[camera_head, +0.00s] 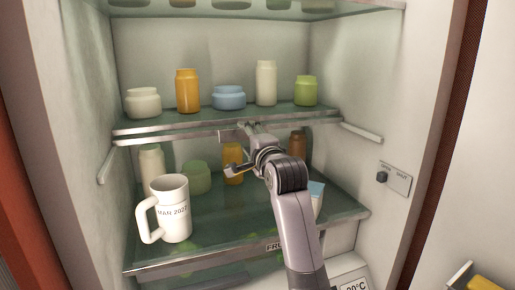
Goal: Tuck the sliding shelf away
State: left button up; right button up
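The sliding shelf (215,131) is the middle glass shelf with a metal front rail, inside the fridge. It carries a white jar (143,103), an orange jar (187,91), a low blue jar (229,98), a tall white bottle (266,83) and a green jar (305,91). Side runners (361,132) reach forward past its front rail. My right gripper (233,151) is at the middle of the front rail, with its fingers spread apart and nothing between them. Whether it touches the rail is hard to tell. My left gripper is not in view.
The lower shelf (190,263) juts further forward. It holds a white mug (176,210), a green jar (196,177), an orange jar (232,155), a brown jar (297,144) and a pale blue carton (316,195). A knob panel (396,178) is on the right wall.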

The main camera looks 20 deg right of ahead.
jog(key=s, duration=0.8)
jog(key=shift+s+d, duration=0.15)
jog(key=shift+s, duration=0.05)
